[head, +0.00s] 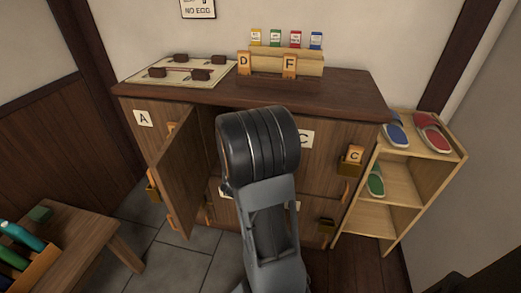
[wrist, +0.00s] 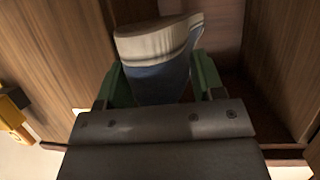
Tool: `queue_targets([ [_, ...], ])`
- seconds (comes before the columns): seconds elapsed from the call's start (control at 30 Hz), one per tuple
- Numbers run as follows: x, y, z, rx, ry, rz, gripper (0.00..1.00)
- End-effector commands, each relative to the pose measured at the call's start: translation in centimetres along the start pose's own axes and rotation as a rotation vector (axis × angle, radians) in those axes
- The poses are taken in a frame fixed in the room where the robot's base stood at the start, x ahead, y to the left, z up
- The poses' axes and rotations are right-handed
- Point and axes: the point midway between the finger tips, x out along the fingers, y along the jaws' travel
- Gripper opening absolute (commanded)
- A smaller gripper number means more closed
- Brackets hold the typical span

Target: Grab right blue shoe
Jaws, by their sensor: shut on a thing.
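A blue shoe with a whitish sole (wrist: 160,77) sits between the green fingers of my gripper (wrist: 160,82) in the wrist view. My gripper is shut on it. Wooden panels stand on both sides of the shoe, at an open compartment. In the head view my own arm hides the gripper and this shoe. Another blue shoe (head: 396,133) rests on top of the light wooden rack at the right, apart from my gripper.
The wooden cabinet (head: 330,95) has an open left door (head: 180,180) close beside my arm. A red shoe (head: 432,135) and a green shoe (head: 376,181) are on the rack (head: 398,187). A low table (head: 75,240) with bottles stands at the lower left. Grey floor tiles between are clear.

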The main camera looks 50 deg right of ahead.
Motion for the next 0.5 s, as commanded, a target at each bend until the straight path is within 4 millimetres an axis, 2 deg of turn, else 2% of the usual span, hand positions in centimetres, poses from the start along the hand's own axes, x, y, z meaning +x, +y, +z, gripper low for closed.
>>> queue_targets([
  [0.03,-1.4,0.0,0.2,-0.001,0.002,-0.004,0.28],
  [0.1,-3.0,0.2,0.9,-0.002,0.002,-0.004,0.28],
  [0.17,-3.0,0.2,1.8,0.004,0.010,0.002,0.28],
  [0.5,-4.5,0.4,2.1,0.001,0.009,0.007,0.27],
])
